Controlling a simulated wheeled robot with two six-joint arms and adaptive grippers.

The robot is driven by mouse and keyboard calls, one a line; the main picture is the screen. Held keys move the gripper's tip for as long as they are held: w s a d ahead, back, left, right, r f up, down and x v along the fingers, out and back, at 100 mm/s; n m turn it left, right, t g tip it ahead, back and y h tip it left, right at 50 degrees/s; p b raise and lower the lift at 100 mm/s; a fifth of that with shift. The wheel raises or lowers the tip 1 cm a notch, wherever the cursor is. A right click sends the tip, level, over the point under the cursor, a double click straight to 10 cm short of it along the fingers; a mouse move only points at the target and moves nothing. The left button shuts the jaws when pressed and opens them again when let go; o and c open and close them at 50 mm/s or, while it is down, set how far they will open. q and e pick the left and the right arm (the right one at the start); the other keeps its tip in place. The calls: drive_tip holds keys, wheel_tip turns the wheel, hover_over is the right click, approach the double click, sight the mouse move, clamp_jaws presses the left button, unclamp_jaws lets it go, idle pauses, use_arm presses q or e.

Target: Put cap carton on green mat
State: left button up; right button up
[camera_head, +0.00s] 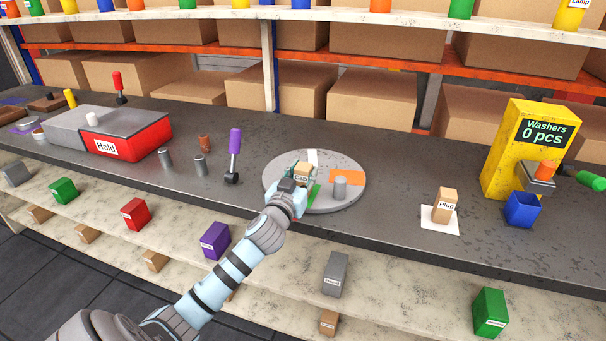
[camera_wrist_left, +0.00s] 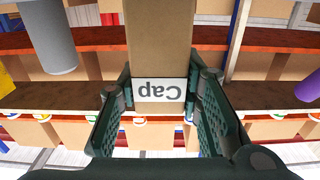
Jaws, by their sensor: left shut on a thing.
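The cap carton (camera_head: 301,171) is a small brown box with a white "Cap" label. My left gripper (camera_head: 298,184) is shut on it over the round grey disc (camera_head: 340,203). In the left wrist view the carton (camera_wrist_left: 159,50) sits between the two green fingers (camera_wrist_left: 160,112), its label upside down. The green mat (camera_head: 314,191) lies on the disc, partly hidden by my gripper and the carton. I cannot tell whether the carton touches the mat. My right gripper is not in view.
A grey cylinder (camera_head: 339,187) stands on the disc close to the right of the carton, beside an orange mat (camera_head: 346,176) and a white mat (camera_head: 313,157). A purple-handled lever (camera_head: 234,150) stands left. A plug carton (camera_head: 445,206) and yellow washer dispenser (camera_head: 525,150) stand right.

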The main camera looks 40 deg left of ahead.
use_arm(q)
drive_tip(key=o, duration=1.2)
drive_tip(key=v, duration=1.4)
drive_tip(key=shift+s+r, duration=0.2)
drive_tip(key=shift+s, duration=0.1)
